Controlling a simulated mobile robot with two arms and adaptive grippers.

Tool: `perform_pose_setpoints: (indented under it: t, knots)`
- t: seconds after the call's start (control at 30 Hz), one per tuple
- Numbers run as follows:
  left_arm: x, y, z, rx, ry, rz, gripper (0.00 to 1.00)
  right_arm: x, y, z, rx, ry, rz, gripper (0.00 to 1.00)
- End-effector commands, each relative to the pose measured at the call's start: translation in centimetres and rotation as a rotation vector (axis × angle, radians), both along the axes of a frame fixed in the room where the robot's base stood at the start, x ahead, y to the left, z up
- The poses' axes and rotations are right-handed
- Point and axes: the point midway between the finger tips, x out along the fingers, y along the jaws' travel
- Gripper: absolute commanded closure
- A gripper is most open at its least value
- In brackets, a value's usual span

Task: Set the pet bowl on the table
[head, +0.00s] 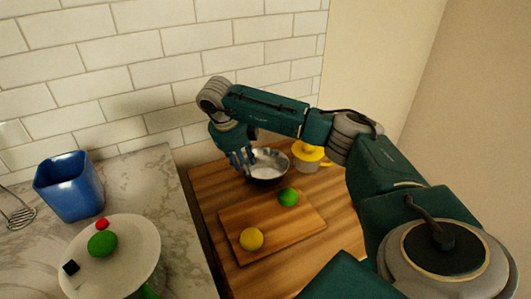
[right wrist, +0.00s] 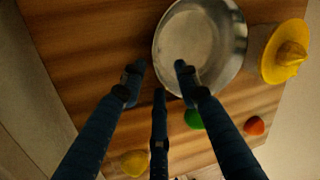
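The pet bowl, a shiny silver metal bowl (head: 268,163), stands upright on the wooden table top (head: 205,185), near the back wall. It also shows from above in the right wrist view (right wrist: 200,35). My right gripper (head: 240,160) is at the bowl's left side in the head view. In the right wrist view its fingers (right wrist: 159,80) are spread apart, with nothing held between them. One fingertip overlaps the bowl's near rim and another is outside the bowl. I cannot tell whether they touch it. My left gripper is not in view.
A yellow-topped cup (head: 308,153) stands close right of the bowl. A cutting board (head: 280,225) with a green fruit (head: 288,197) and a yellow fruit (head: 251,239) lies in front. Left, a marble counter (head: 150,185) holds a blue container (head: 70,187) and a white plate (head: 130,235).

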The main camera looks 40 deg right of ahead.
Motion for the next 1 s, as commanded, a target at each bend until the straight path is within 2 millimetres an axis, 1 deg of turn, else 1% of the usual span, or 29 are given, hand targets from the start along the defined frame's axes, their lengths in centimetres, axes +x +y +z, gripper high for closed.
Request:
perform_pose_setpoints:
  t: [0.07, 0.23, 0.3, 0.4, 0.5, 0.67, 0.77, 0.8, 0.83, 1.0]
  knots:
    - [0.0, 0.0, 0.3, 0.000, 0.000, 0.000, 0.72, -0.2, -0.1, -0.6, -0.001, 0.003, 0.000, 0.68]
    - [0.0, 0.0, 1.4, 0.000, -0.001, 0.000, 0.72, -1.0, -0.2, -3.0, -0.001, 0.004, 0.001, 0.68]
    - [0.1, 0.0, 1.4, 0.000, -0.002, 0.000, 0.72, -1.0, -0.4, -4.1, 0.000, 0.004, -0.001, 0.68]
    - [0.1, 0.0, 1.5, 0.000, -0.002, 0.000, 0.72, -0.9, -0.7, -5.0, 0.000, 0.001, 0.001, 0.68]
    - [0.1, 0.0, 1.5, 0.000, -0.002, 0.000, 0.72, -0.9, -0.8, -5.3, -0.001, 0.001, 0.001, 0.68]
    - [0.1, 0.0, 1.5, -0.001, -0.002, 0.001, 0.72, -0.8, -0.8, -5.3, -0.001, 0.000, 0.001, 0.68]
    - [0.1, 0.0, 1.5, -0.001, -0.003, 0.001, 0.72, -0.8, -0.8, -5.3, -0.001, 0.000, 0.001, 0.86]
    - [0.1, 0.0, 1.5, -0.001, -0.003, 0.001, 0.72, -0.8, -0.8, -5.3, 0.000, 0.000, 0.001, 0.94]
    - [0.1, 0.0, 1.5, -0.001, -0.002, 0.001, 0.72, -0.8, -0.8, -5.3, 0.000, 0.000, 0.001, 1.00]
    - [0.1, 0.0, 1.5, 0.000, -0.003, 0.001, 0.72, -0.8, -0.7, -5.3, 0.000, 0.000, 0.001, 1.00]
